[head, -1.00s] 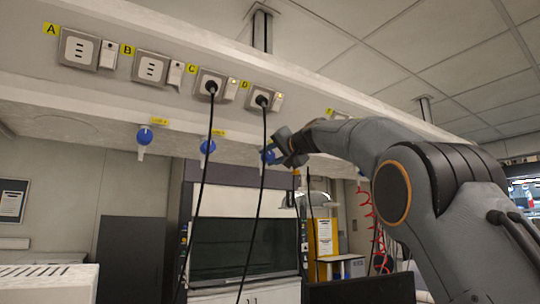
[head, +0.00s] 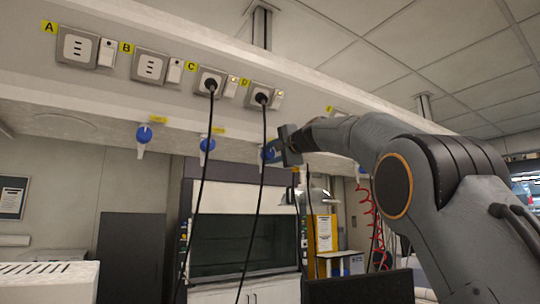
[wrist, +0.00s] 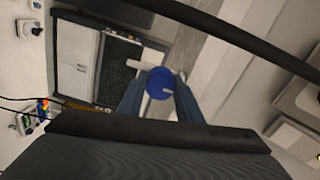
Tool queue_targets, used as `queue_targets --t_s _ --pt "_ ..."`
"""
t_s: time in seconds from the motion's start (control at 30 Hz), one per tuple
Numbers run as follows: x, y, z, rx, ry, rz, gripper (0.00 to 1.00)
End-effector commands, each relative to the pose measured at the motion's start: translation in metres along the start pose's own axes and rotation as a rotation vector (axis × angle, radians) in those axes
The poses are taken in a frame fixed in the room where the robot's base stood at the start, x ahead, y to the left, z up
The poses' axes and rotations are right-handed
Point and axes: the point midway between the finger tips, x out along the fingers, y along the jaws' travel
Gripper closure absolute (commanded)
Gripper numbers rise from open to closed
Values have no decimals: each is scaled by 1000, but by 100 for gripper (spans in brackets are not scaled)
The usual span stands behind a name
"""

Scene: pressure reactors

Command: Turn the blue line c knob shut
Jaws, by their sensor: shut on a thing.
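Blue knobs hang in a row under the white overhead shelf. The first (head: 143,134) is at the left, the second (head: 207,145) right of it, and a third (head: 267,153) is at my gripper (head: 277,150). The yellow labels are too small to read, so I cannot confirm which is line c. In the wrist view, the round blue knob (wrist: 159,83) sits between the two fingers of my gripper (wrist: 160,92), with a white spout (wrist: 133,66) beside it. My gripper is shut on this knob.
Sockets C (head: 210,82) and D (head: 263,96) hold black plugs. Their black cables (head: 262,200) hang in front of the shelf, one close to my gripper. A fume hood (head: 235,240) stands behind. A red coiled hose (head: 368,215) hangs at the right.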

Motion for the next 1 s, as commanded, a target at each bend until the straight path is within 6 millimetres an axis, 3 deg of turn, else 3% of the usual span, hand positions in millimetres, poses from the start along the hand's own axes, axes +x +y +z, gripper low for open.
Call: queue_targets --t_s 0.37,0.4,0.5,0.8,1.0 --pt "-1 -1 -1 6 3 -2 90" --pt "-1 -1 -1 6 3 -2 66" --pt "0 -1 -1 5 2 -2 49" --pt "-2 -1 1 4 0 -2 49" --pt "-18 1 0 4 2 -3 49"
